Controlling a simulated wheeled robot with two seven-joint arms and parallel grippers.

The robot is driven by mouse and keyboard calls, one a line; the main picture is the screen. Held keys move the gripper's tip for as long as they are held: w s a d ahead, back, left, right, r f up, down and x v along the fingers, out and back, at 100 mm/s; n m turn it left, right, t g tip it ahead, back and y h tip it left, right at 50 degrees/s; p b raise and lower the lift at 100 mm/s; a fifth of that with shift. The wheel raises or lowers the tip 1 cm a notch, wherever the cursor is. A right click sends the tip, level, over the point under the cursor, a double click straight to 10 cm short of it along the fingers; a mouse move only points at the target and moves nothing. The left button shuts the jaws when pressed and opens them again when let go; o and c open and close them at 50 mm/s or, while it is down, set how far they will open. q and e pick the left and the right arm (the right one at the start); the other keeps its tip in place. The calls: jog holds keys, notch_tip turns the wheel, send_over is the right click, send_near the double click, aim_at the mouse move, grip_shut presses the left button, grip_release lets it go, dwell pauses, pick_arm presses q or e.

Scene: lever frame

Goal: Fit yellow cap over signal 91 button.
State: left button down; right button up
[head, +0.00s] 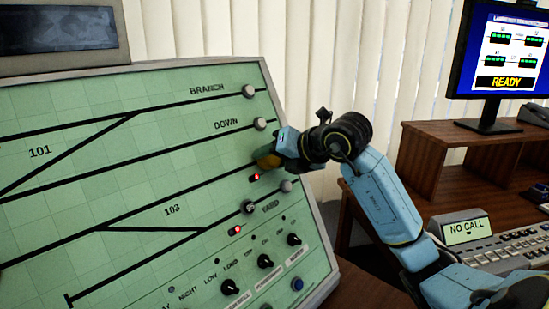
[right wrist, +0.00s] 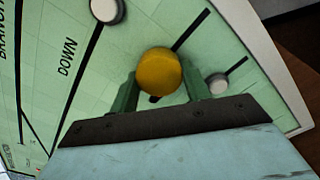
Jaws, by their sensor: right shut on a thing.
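The yellow cap (right wrist: 160,72) is round and sits between the two green fingers of my right gripper (right wrist: 158,95) in the right wrist view. My right gripper also shows in the head view (head: 268,160), at the right part of the green panel (head: 150,150), below the DOWN line. The cap is mostly hidden by the gripper there. The fingers are shut on the cap, close to the panel face. I cannot tell whether the cap touches the panel. Any button behind the cap is hidden, and no label 91 is readable. My left gripper is not in view.
White buttons sit at BRANCH (head: 249,91) and DOWN (head: 260,124). A grey button (head: 286,186) and a dark one (head: 249,207) lie below my gripper, near red lights. Black knobs (head: 266,261) line the bottom. A desk with a monitor (head: 500,50) stands right.

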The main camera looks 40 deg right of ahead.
dwell(0.3)
jog(key=o, duration=1.5)
jog(key=shift+v, duration=3.95)
